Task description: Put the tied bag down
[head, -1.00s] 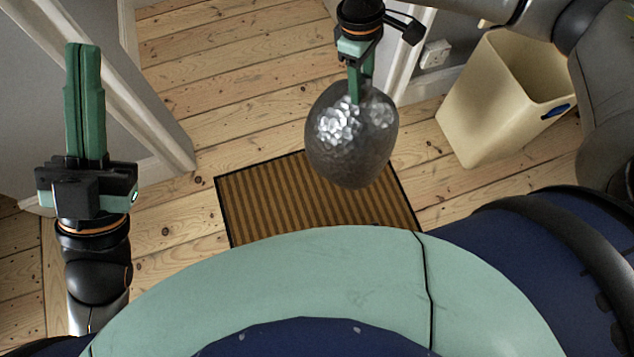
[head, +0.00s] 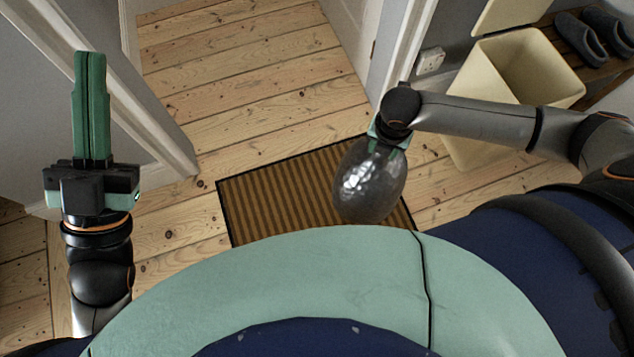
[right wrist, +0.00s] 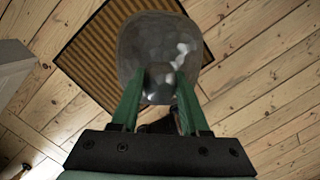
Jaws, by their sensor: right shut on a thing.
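The tied bag (head: 370,185) is a dark grey, shiny, rounded bundle. In the head view it hangs in front of the striped doormat. My right gripper (head: 380,142) is above it, mostly hidden by its own wrist. In the right wrist view the bag (right wrist: 158,45) lies between the green fingers (right wrist: 160,82), which are closed on its neck. I cannot tell whether the bag touches the mat. My left gripper (head: 91,60) is empty at the left of the head view, its two green fingers together.
The brown striped doormat (head: 265,200) lies on bare floorboards (head: 250,60), clear towards the doorway. A cream bin (head: 535,65) with its lid up stands at the right, partly behind my right arm. Slippers (head: 583,38) sit on a wooden rack. Door frames flank the gap.

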